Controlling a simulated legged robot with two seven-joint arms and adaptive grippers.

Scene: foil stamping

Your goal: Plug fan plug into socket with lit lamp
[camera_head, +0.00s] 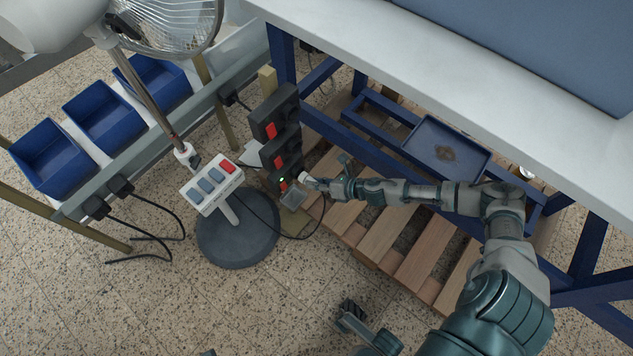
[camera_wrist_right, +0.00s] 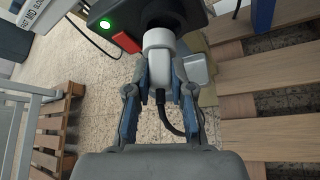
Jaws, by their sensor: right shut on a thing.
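The black socket block (camera_wrist_right: 180,14) with a lit green lamp (camera_wrist_right: 104,23) and a red switch (camera_wrist_right: 127,42) fills the top of the right wrist view. In the head view it is the lowest of three stacked black sockets, its green lamp (camera_head: 282,180) lit. My right gripper (camera_head: 312,182) is shut on the white fan plug (camera_wrist_right: 158,52), whose black cord hangs down between the fingers. The plug's front end is against or very close to the socket face; I cannot tell how far it is in.
The upper sockets (camera_head: 273,115) show no lit lamp. The fan (camera_head: 160,22) stands at left on a round base (camera_head: 238,232), with a white button panel (camera_head: 213,187). A wooden pallet (camera_head: 385,232) and blue table frame (camera_head: 285,55) lie close around my right arm.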

